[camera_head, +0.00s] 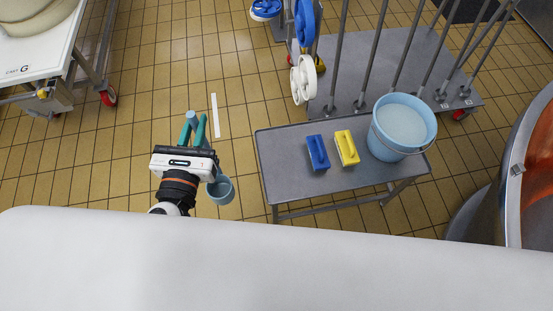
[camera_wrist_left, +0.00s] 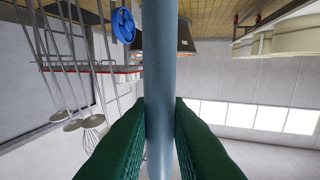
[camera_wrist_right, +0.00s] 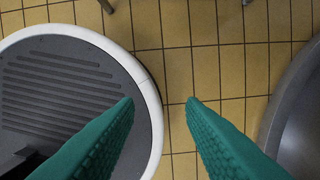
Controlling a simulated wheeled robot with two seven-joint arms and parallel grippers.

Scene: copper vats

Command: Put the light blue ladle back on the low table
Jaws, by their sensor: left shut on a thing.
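The light blue ladle's bowl (camera_head: 221,191) hangs beside my left gripper (camera_head: 192,130), left of the low table and apart from it. My left gripper is shut on the ladle's handle (camera_wrist_left: 160,60), which runs between the green fingers in the left wrist view. The low table (camera_head: 285,150) is a grey metal table right of the gripper. My right gripper (camera_wrist_right: 160,101) is open and empty above the tiled floor in the right wrist view. It is outside the head view.
A blue brush (camera_head: 318,153), a yellow brush (camera_head: 347,148) and a light blue bucket (camera_head: 390,143) stand on the low table. Its left part is clear. A rack with upright poles (camera_head: 425,60) stands behind it. A copper vat (camera_head: 538,170) is at the right.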

